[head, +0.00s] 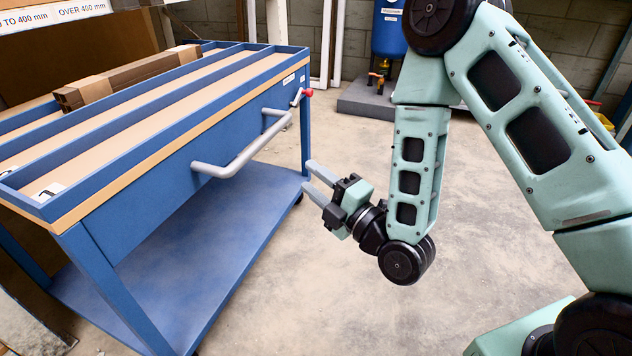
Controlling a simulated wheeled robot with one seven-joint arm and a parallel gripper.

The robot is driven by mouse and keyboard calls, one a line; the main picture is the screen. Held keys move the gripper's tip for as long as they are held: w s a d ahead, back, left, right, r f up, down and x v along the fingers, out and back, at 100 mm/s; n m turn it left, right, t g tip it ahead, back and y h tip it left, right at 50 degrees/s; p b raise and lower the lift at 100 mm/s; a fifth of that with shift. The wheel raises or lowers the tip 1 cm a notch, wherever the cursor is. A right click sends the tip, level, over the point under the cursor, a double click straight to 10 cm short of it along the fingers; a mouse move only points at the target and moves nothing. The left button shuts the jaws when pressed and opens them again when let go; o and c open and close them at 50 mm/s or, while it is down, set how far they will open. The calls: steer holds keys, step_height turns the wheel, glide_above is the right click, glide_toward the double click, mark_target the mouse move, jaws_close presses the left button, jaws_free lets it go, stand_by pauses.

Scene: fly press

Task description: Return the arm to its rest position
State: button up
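My arm, pale green with black joints, reaches down from the upper right of the head view and folds back at its lowest joint. My gripper (311,177) points up and to the left, with its two grey fingers apart and nothing seen between them. It is in front of the right end of a blue trolley (150,185), close to the trolley's right leg in the picture. I cannot tell whether the fingers touch the trolley.
The trolley has a grey bar handle (243,155) and a small red-knobbed lever (302,95). Brown bars (130,80) lie in its top tray. A blue machine on a grey base (372,98) stands at the back. The concrete floor (300,290) below my gripper is clear.

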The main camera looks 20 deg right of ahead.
steer(key=s+a+r+m+g+h+p, duration=0.2)
steer(key=s+a+r+m+g+p, duration=0.25)
steer(key=a+g, duration=0.35)
steer(key=s+d+r+m+g+h+p, duration=0.3)
steer(key=s+d+r+m+g, duration=0.15)
steer(key=s, duration=0.55)
steer(key=s+d+r+m+g+h+p, duration=0.35)
steer(key=s+r+m+g, duration=0.2)
steer(key=s, duration=0.45)
step_height(320, 180, up, 38)
steer(key=p, duration=3.8)
steer(key=shift+m+t, duration=0.3)
steer(key=shift+m, duration=0.15)
